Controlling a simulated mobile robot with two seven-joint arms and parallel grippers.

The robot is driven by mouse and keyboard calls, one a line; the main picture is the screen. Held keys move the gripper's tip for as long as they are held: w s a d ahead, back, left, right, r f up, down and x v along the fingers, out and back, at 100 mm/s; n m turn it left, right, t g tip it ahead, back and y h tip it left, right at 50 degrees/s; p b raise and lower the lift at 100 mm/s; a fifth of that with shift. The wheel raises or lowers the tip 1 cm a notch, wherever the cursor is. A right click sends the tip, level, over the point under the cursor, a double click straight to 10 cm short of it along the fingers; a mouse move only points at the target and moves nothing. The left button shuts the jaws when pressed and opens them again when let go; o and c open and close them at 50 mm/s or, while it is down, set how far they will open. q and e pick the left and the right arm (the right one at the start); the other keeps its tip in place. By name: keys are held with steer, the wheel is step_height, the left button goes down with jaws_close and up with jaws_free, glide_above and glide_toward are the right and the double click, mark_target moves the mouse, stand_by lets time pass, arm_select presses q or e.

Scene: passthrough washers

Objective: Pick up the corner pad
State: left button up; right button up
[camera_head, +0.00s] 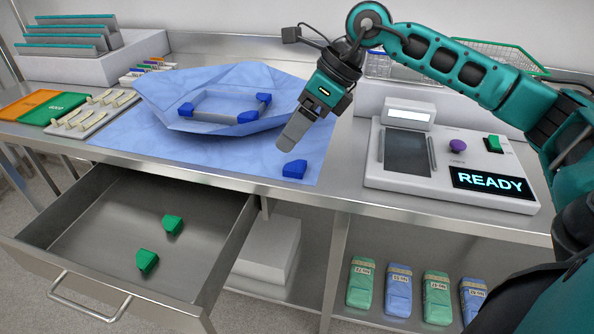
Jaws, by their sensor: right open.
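A small blue corner pad (294,169) lies alone on the blue cloth (225,160), near the counter's front edge. My right gripper (288,143) points down and left just above and behind this pad, apart from it. It is open and empty, with one finger largely covering the other. A grey frame (222,94) with blue pads at its corners rests on the raised, folded part of the cloth. Two green corner pads, one nearer the back (172,224) and one nearer the front (147,261), lie in the open drawer. My left gripper is out of view.
The open drawer (100,215) juts out below the counter at left. A device reading READY (455,170) stands at right. Orange and green cards (45,107) and a rack (95,112) lie at left. Several green and blue packs (398,290) stand on the lower shelf.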

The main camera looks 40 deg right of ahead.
steer(key=d+h, duration=0.3)
steer(key=d, duration=0.3)
glide_toward(295, 168)
steer(key=shift+w+d+f+b, duration=0.2)
steer(key=shift+w+f, duration=0.15)
steer(key=shift+f, duration=0.25)
steer(key=shift+w+d+f+b, duration=0.1)
steer(key=shift+w+d+f, duration=0.15)
steer(key=shift+w+f, duration=0.25)
steer(key=shift+a+x, duration=0.2)
steer(key=shift+x, duration=1.4)
steer(key=shift+a+x, duration=0.15)
steer(key=shift+x, duration=1.45)
steer(key=shift+s+r, duration=0.1)
steer(key=shift+s, duration=0.05)
steer(key=c, duration=1.2)
steer(key=shift+r, duration=0.15)
